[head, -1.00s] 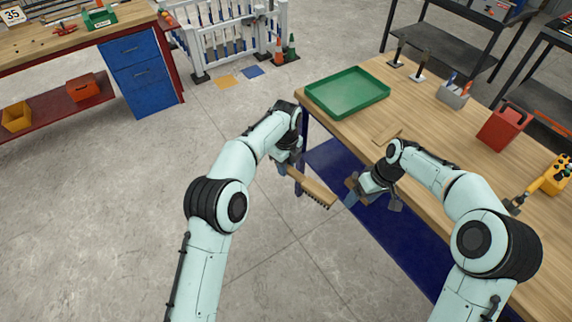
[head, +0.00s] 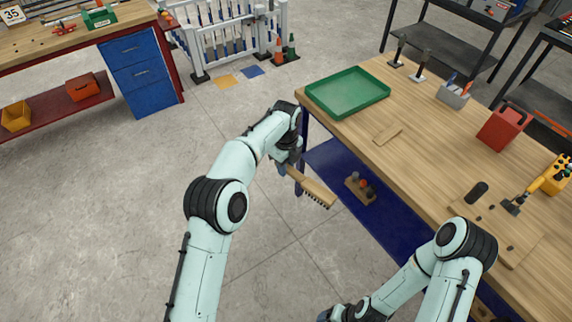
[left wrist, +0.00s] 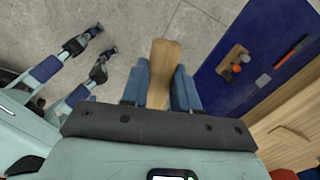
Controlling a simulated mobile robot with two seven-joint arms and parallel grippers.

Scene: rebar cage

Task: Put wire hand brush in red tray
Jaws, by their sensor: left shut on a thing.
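The wire hand brush (head: 316,191) has a wooden back and handle with dark bristles on its underside. My left gripper (head: 287,168) is shut on its handle and holds it in the air, left of the workbench edge. In the left wrist view, the wooden handle (left wrist: 163,70) sits between the blue fingers. No red tray shows; a green tray (head: 343,108) lies empty on the far left corner of the bench. My right gripper (head: 340,314) is low at the bottom edge of the head view, partly cut off, and its fingers are unclear.
The wooden bench (head: 420,150) holds a red box (head: 504,126), a grey holder (head: 453,95) with tools and a yellow tool (head: 553,178). A blue lower shelf (head: 335,165) carries a wooden block (head: 360,190) with several knobs. The floor left of the bench is clear.

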